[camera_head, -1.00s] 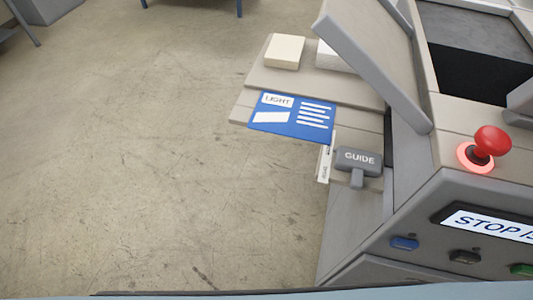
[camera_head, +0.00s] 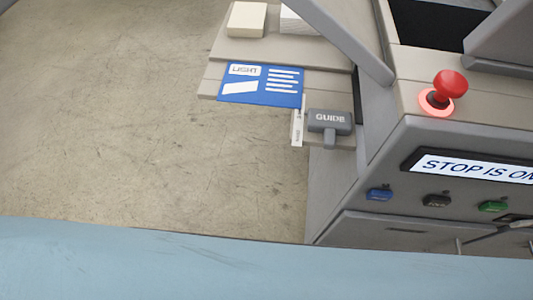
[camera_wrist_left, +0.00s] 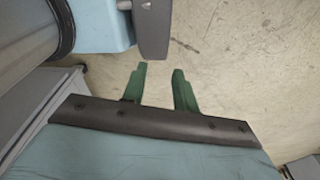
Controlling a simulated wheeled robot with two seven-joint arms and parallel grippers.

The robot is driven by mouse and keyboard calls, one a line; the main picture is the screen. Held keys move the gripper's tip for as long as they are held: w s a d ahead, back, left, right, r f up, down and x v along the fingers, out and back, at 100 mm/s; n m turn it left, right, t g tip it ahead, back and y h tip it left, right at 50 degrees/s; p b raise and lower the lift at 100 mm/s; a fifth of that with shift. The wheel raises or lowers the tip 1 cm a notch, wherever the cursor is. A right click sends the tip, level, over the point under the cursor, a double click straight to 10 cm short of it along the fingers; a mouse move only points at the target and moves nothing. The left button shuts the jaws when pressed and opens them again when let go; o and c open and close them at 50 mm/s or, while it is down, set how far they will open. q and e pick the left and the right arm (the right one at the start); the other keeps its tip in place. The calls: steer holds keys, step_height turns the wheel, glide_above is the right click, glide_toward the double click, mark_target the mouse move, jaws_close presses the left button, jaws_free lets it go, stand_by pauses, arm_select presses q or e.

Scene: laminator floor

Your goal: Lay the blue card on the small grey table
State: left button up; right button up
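The blue card (camera_head: 262,85), marked LIGHT with white lines, lies flat on the beige side shelf (camera_head: 208,83) of the laminator in the head view. Its lower right corner is close to the grey GUIDE block (camera_head: 330,121). My left gripper (camera_wrist_left: 160,78) shows in the left wrist view with its two green fingers apart and nothing between them, above bare floor. It does not show in the head view. I cannot make out the small grey table in the current views. My right gripper is in neither view.
The grey laminator (camera_head: 400,130) fills the right side, with a lit red stop button (camera_head: 448,88), a STOP IS ON display (camera_head: 475,168) and coloured buttons. Cream and white stacks sit behind the card. The floor (camera_head: 110,130) at left is clear.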

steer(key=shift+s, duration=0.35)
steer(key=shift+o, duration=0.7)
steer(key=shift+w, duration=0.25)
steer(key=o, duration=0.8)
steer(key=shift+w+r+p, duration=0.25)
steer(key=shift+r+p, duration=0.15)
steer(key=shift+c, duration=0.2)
arm_select(q)
steer(key=w+d+r+n+t+h+p, duration=0.1)
steer(key=w+d+r+n+t+h, duration=0.15)
steer(key=w+d+r+t, duration=0.5)
steer(key=w+d+r+n+t+h, duration=0.1)
steer(key=w+d+r+n+t, duration=0.25)
steer(key=w+d+r, duration=0.75)
steer(key=w+r+n+t+y+p, duration=0.1)
steer(key=w+r+n+y, duration=0.3)
steer(key=r+n, duration=0.4)
steer(key=w+a+r+n+t+y+p, duration=0.1)
steer(key=w+r+n+t+y, duration=0.3)
steer(key=r+n, duration=0.5)
step_height(320, 180, up, 11)
steer(key=shift+w+f+n, duration=0.1)
steer(key=shift+w+n, duration=0.2)
steer(key=shift+w, duration=0.55)
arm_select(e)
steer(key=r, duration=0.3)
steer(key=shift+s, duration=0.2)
arm_select(q)
steer(key=shift+w+a, duration=0.1)
